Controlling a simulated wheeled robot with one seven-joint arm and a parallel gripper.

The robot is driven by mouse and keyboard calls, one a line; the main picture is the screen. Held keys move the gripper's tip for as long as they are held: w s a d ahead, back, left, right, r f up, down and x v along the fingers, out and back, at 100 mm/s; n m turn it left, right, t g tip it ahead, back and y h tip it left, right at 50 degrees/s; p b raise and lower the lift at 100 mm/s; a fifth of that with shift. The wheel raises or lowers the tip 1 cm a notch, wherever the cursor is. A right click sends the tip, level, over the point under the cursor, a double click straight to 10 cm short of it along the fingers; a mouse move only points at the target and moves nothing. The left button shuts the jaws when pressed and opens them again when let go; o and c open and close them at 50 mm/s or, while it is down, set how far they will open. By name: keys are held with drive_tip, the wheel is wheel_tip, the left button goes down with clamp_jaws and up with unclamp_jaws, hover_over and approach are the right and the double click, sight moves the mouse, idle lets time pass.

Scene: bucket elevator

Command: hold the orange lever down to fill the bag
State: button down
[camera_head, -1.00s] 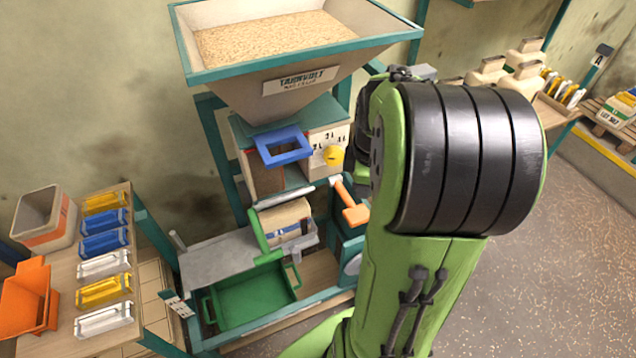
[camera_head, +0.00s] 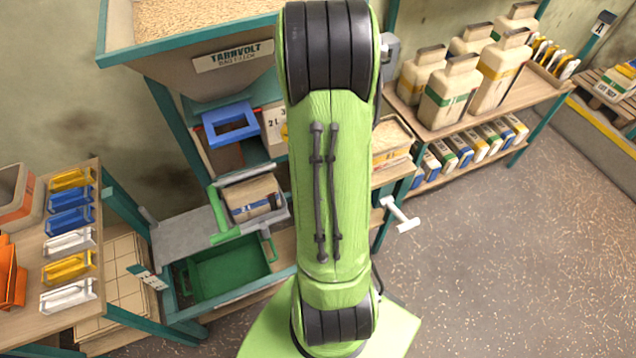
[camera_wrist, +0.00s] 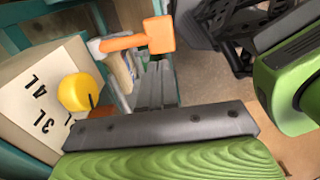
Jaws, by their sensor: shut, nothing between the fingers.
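The orange lever (camera_wrist: 150,36) shows in the wrist view, its flat paddle toward the right; in the head view my arm hides it. A tan bag with a blue band (camera_head: 252,198) sits in the green-edged holder of the filling machine, below the blue frame (camera_head: 230,123). The bag's contents cannot be seen. The hopper (camera_head: 190,65) above holds grain.
A yellow knob (camera_wrist: 77,92) sits on the volume panel beside the lever. A green tray (camera_head: 225,270) lies below the bag. A white T-shaped handle (camera_head: 399,214) sticks out right of my arm. Shelves with jugs (camera_head: 450,92) stand behind right; the right floor is clear.

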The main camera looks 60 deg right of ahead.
wheel_tip(320, 180, down, 12)
drive_tip(key=shift+f+b, duration=0.1)
drive_tip(key=shift+b, duration=0.5)
